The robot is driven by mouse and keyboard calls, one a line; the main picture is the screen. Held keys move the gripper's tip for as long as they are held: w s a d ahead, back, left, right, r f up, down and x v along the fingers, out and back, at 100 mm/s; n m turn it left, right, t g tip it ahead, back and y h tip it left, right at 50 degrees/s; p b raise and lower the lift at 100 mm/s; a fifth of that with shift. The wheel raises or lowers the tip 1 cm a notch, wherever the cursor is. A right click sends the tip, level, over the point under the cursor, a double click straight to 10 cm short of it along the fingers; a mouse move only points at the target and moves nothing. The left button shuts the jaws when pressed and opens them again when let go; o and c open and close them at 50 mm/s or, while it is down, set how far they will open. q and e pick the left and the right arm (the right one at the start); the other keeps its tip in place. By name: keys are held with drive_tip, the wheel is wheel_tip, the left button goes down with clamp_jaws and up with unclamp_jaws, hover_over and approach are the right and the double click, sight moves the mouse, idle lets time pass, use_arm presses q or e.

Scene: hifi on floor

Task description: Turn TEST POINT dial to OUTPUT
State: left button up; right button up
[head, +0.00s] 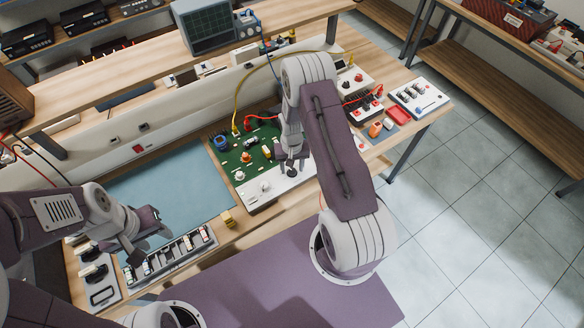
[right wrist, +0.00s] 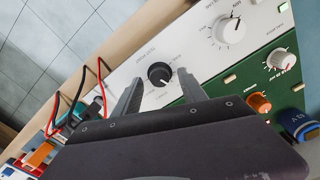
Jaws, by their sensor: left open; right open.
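The black dial (right wrist: 159,74) sits on a white panel strip (right wrist: 135,65) beside a green circuit board (right wrist: 245,85). It lies between the spread fingertips of my right gripper (right wrist: 158,81), with no clear contact. A pale mark on the dial points to the lower right in the right wrist view. The print around it is too small to read surely, so I cannot confirm that it is the TEST POINT dial. In the head view the black dial (head: 291,171) is just below my right gripper (head: 289,160). My left gripper (head: 131,249) is open above the parts tray.
A white dial (right wrist: 231,29) is on the same panel; another white knob (right wrist: 281,60) and an orange knob (right wrist: 259,102) are on the green board. Red and black leads (right wrist: 80,95) lie near the bench edge. A blue mat (head: 170,185) is clear left of the board.

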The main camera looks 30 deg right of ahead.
sight(292, 170)
wheel_tip(292, 170, up, 8)
drive_tip(key=shift+f+b, duration=0.2)
drive_tip(key=shift+b, duration=0.6)
drive_tip(key=shift+r, duration=0.45)
